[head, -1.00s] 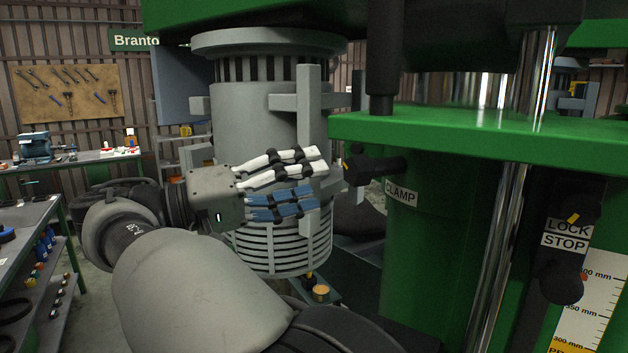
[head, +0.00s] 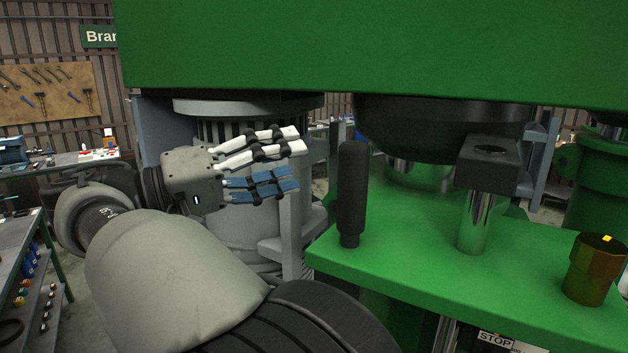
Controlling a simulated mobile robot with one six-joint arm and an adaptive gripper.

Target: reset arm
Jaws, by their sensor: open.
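My gripper (head: 298,161) is in the left half of the head view, in front of the grey ribbed motor housing (head: 245,222). Its white upper finger and blue lower finger point right. The fingers are apart, and nothing shows between them. My gripper hides part of the housing. Whether it touches the housing cannot be told.
A green machine plate (head: 420,285) with a black upright handle (head: 352,195), a chrome post (head: 473,222) and a brass-coloured knob (head: 594,270) lies to the right of my gripper. A large green cover (head: 370,50) hangs above. Workbenches (head: 60,163) stand at the far left.

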